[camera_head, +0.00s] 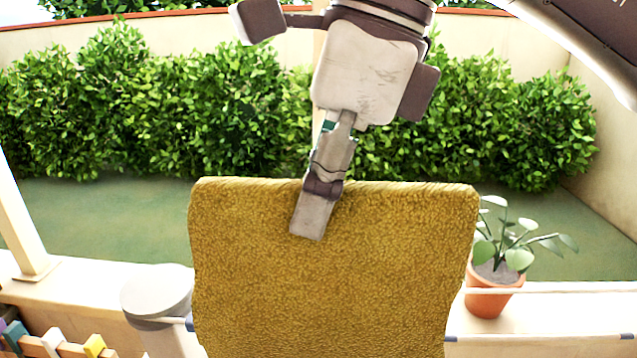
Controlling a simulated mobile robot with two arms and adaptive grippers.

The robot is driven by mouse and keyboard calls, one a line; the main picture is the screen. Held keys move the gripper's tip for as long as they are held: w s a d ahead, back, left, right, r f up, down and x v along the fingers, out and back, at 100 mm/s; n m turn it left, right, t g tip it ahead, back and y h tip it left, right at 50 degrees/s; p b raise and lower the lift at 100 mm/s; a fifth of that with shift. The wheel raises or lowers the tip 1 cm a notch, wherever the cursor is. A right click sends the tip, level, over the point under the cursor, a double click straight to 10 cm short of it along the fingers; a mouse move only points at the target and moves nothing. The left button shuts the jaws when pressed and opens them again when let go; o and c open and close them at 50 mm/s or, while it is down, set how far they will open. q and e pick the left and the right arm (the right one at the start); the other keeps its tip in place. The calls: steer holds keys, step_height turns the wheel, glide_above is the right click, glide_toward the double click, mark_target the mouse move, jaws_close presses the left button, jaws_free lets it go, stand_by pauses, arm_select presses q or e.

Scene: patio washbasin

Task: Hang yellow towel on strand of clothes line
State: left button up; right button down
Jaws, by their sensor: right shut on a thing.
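The yellow towel (335,280) hangs as a broad, nearly flat sheet in the middle of the head view. Its top edge is roughly level, and its lower end runs out of the picture. My right gripper (315,212) comes down from above and is shut on the towel's top edge, left of its middle. One finger shows on the near face; the other is hidden behind the cloth. A thin pale strand (575,291) runs sideways to the right of the towel, passing in front of a pot. I cannot tell whether the towel touches it. My left gripper is out of view.
A potted plant (492,290) stands on the pale ledge at right. A rounded grey-white object (157,298) is left of the towel. Coloured wooden pegs (52,340) are at lower left. A pale post (20,225) stands at far left; hedge and wall lie behind.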

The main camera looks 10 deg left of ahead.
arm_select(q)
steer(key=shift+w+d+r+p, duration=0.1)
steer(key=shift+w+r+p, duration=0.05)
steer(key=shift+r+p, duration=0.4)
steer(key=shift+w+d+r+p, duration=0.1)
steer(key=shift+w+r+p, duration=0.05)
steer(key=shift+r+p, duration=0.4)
arm_select(e)
steer(key=w, duration=0.4)
steer(key=w+f, duration=0.1)
steer(key=shift+w+a, duration=0.2)
steer(key=shift+w, duration=0.2)
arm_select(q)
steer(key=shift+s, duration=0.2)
arm_select(e)
steer(key=shift+w, duration=0.1)
arm_select(q)
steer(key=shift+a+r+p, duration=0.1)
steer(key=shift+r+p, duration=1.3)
steer(key=shift+p, duration=0.05)
arm_select(e)
steer(key=shift+w, duration=2.1)
steer(key=shift+f, duration=0.1)
